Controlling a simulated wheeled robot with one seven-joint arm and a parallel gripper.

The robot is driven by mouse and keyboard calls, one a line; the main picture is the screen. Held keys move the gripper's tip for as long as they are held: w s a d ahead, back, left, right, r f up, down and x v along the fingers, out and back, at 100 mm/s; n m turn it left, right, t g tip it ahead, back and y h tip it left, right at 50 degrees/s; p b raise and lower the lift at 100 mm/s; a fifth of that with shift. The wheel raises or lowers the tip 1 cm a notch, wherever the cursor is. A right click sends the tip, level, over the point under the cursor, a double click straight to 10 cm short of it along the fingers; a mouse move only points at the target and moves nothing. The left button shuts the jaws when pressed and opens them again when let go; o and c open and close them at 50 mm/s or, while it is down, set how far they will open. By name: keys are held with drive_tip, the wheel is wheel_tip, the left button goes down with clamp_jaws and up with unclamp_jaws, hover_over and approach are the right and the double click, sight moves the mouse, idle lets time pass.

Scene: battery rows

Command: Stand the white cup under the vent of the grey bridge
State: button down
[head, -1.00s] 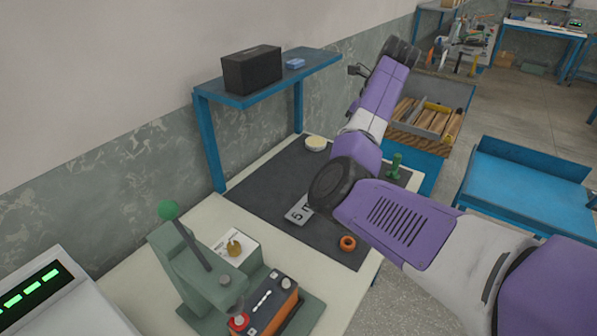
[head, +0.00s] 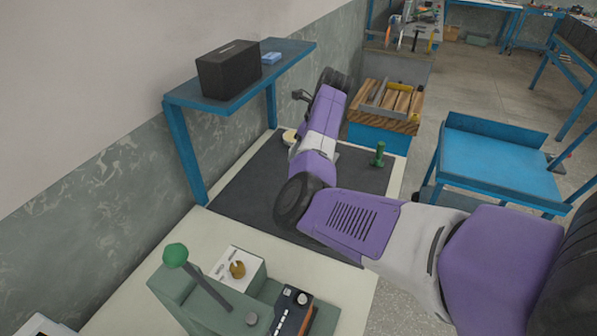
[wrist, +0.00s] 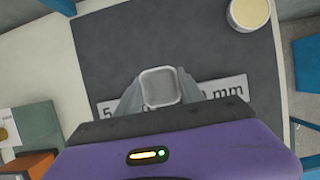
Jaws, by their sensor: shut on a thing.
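My gripper (wrist: 160,98) is shut on a pale grey-white cup-like thing (wrist: 161,84) in the wrist view. Its rim looks square with rounded corners, and a grey finger lies on each side of it. I see it from above, over the dark mat and a white label strip (wrist: 228,90), so its height is unclear. I take it to be the white cup. A round white tin (wrist: 246,14) with cream-coloured contents is at the upper right; in the head view it sits at the mat's far end (head: 289,136). My fingers are hidden in the head view. I cannot make out a grey bridge or its vent.
A blue shelf (head: 240,76) bearing a black box (head: 229,69) stands over the mat's left side. A green peg-like object (head: 379,154) stands at the mat's far right. A green lever press (head: 178,288) and a white block with a brass knob (head: 238,269) are nearer.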

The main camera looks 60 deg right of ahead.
wheel_tip(320, 180, down, 9)
idle(0.5)
drive_tip(key=shift+f, duration=0.2)
drive_tip(key=c, duration=0.7)
unclamp_jaws()
drive_tip(key=shift+c, duration=0.2)
drive_tip(key=shift+r, duration=0.1)
